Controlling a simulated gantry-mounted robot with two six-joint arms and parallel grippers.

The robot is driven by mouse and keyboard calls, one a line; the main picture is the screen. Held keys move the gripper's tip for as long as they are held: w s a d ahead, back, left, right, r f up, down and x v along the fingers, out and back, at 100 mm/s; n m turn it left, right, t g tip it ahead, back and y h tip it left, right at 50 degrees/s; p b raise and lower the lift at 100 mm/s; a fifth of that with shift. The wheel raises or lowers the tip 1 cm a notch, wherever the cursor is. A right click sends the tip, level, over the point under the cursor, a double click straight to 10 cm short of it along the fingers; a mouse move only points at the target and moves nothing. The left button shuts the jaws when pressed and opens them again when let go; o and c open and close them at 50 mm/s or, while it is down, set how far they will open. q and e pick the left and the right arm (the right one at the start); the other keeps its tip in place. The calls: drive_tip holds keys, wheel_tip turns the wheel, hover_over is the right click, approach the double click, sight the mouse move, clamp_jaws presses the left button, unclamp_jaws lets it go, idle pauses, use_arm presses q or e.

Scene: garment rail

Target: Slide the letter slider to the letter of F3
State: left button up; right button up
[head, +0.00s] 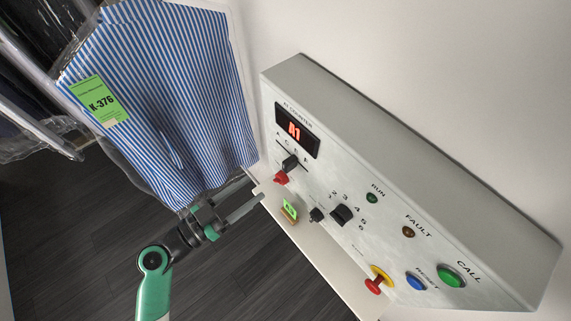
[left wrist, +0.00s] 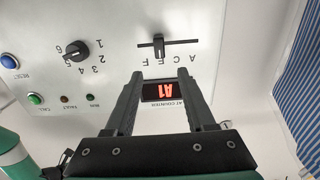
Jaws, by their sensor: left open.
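The grey control panel (head: 400,190) has a small red display (head: 294,131) reading A1. Below it is the letter slider, a black knob (head: 290,163) in a slot beside the letters A, C, E, F. A black rotary number dial (head: 342,214) also shows in the left wrist view (left wrist: 76,50). My left gripper (head: 254,194) is open and empty beside the panel's left edge. In the left wrist view its fingers (left wrist: 160,76) straddle the display area, apart from the slider. My right gripper is not in view.
A bagged blue-striped shirt (head: 165,95) with a green K-376 tag (head: 100,101) hangs left of the panel. The panel also carries a red knob (head: 281,178), a red-and-yellow stop button (head: 377,281), a blue button (head: 416,281) and a green button (head: 451,276).

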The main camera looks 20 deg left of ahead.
sight(284, 166)
use_arm(q)
drive_tip(key=p+x, duration=0.1)
drive_tip(key=x, duration=1)
drive_tip(key=shift+w+d+p, duration=0.15)
drive_tip(key=shift+w+p, duration=0.05)
drive_tip(key=shift+p, duration=0.2)
clamp_jaws()
idle(0.7)
